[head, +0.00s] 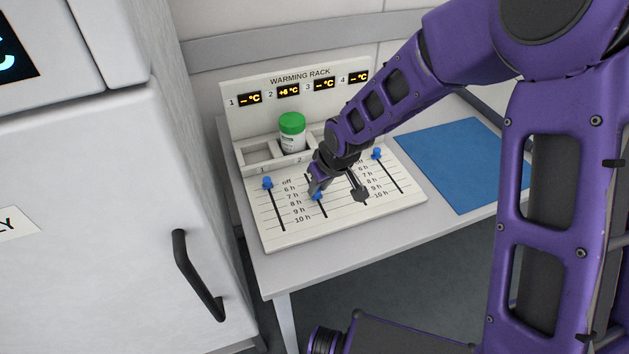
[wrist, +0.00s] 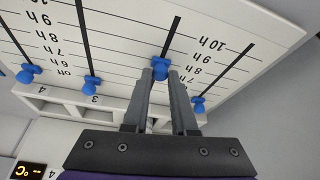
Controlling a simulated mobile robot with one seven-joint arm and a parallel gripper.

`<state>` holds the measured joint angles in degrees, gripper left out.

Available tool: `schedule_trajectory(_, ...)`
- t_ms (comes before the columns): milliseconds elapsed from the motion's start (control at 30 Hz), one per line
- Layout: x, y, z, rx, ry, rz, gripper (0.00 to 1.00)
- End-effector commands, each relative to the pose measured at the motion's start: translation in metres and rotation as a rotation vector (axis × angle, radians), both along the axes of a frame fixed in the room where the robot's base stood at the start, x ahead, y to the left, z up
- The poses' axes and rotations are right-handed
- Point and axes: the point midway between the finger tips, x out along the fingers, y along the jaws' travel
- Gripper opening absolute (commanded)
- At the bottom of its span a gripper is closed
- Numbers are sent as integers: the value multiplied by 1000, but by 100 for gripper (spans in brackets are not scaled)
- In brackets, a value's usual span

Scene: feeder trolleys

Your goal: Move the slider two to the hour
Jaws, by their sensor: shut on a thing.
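The warming rack (head: 345,222) stands on the table, with several blue slider knobs on its sloping scale panel. Slider two's knob (head: 317,197) sits partway down its slot, around the 8 h line; I cannot tell its exact mark. My gripper (head: 316,189) is at this knob, fingers pointing down. In the wrist view, which sees the panel upside down, the two fingers of the gripper (wrist: 160,78) are closed on either side of the slider two knob (wrist: 160,66). Slider one's knob (head: 267,183) and slider four's (head: 376,153) are at the top ends of their slots.
Slider three's knob (wrist: 92,83) is hidden in the head view behind my gripper. A green-lidded jar (head: 292,132) stands in compartment 2; display 2 (head: 288,91) reads +6 °C. A blue mat (head: 450,160) lies right of the rack. A white cabinet (head: 110,220) stands left.

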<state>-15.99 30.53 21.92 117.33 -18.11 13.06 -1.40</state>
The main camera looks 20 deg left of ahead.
Motion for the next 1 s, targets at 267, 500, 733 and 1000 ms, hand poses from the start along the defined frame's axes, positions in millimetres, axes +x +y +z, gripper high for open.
schedule_trajectory(267,0,0,0,1,-2,0,0)
schedule_trajectory(500,0,0,0,1,-1,0,56)
schedule_trajectory(733,0,0,1,1,-1,0,56)
schedule_trajectory(1000,-6,-10,34,2,-5,-2,56)
